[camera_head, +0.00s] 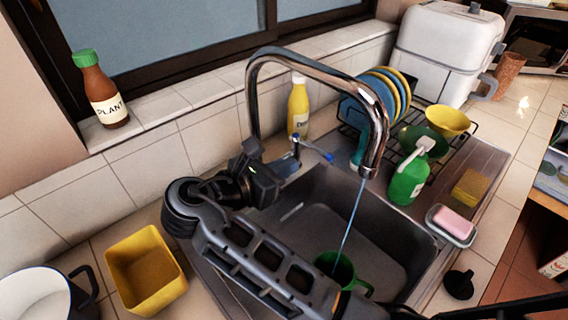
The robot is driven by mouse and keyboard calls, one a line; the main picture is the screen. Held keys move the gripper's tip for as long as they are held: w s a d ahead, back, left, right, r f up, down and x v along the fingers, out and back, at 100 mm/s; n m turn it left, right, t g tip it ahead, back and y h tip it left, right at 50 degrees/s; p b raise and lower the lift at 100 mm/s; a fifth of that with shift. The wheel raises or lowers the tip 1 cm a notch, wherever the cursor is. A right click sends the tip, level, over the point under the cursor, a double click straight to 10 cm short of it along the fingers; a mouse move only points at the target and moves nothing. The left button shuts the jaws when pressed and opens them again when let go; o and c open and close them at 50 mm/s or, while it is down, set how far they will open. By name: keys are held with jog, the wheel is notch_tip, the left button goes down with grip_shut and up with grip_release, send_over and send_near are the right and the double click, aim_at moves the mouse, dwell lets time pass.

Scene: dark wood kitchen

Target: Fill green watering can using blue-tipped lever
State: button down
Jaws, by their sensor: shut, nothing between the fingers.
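The green watering can (345,272) sits in the grey sink basin (385,235), partly hidden by my arm. A thin stream of water (350,220) runs from the tall chrome faucet (262,85) down into the can. The water level inside cannot be made out. The blue-tipped lever (318,151) sticks out to the right near the faucet's base. My gripper (287,167) is shut and empty, just left of and below the lever. Whether it touches the lever cannot be told.
A yellow bottle (298,108) stands behind the lever. A green soap bottle (407,180), a pink soap dish (451,224) and a dish rack with plates (385,95) are to the right. A yellow container (146,270) and a pot (40,297) stand at left.

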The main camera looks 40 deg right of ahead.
aim_at(318, 154)
jog(key=x, duration=0.7)
jog(key=shift+d+f, duration=0.15)
jog(key=shift+d, duration=0.05)
